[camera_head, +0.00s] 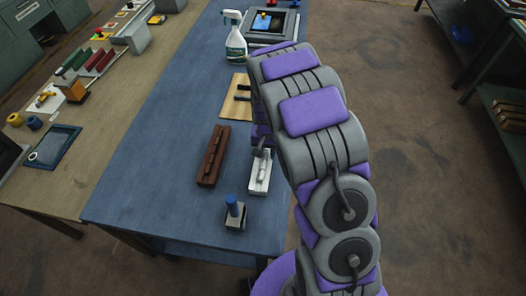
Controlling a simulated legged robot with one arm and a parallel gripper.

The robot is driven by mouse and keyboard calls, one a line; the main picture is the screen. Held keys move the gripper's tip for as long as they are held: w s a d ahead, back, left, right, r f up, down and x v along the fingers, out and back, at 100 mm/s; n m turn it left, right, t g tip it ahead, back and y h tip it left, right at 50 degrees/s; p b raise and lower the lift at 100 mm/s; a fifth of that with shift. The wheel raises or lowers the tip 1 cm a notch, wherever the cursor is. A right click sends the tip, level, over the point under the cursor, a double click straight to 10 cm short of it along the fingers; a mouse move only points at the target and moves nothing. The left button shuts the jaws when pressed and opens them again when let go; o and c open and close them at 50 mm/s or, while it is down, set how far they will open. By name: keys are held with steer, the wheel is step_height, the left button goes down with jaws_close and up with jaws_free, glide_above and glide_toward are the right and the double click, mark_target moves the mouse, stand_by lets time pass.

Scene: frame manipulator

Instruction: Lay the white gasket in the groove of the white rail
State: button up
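The white rail (254,186) lies on the blue bench top, near the bench's right edge. A slim pale strip (263,167), possibly the white gasket, shows along the rail's middle. I cannot tell whether it is seated in the groove or held above it. My gripper (262,152) is over the far end of the rail, pointing down, with a grey part visible just above the strip. My purple and grey arm hides most of the gripper, and its fingers are too small to read.
A brown rail (207,172) lies left of the white one. A wooden board (232,107) with dark pieces, a spray bottle (236,45) and a screen device (281,40) are farther back. The bench's left side is clear.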

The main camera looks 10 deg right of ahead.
steer(key=shift+o, duration=0.7)
steer(key=shift+d, duration=0.1)
steer(key=shift+a+r, duration=0.1)
steer(key=shift+a, duration=0.95)
steer(key=shift+a+r, duration=0.1)
steer(key=shift+r, duration=0.25)
steer(key=r+p, duration=0.1)
steer(key=r, duration=0.4)
steer(key=d+r, duration=0.1)
steer(key=r, duration=0.5)
steer(key=r+p, duration=0.1)
steer(key=r, duration=0.4)
steer(key=shift+d+r+p, duration=0.2)
steer(key=shift+d+p, duration=0.1)
steer(key=shift+p, duration=0.05)
steer(key=shift+a, duration=0.15)
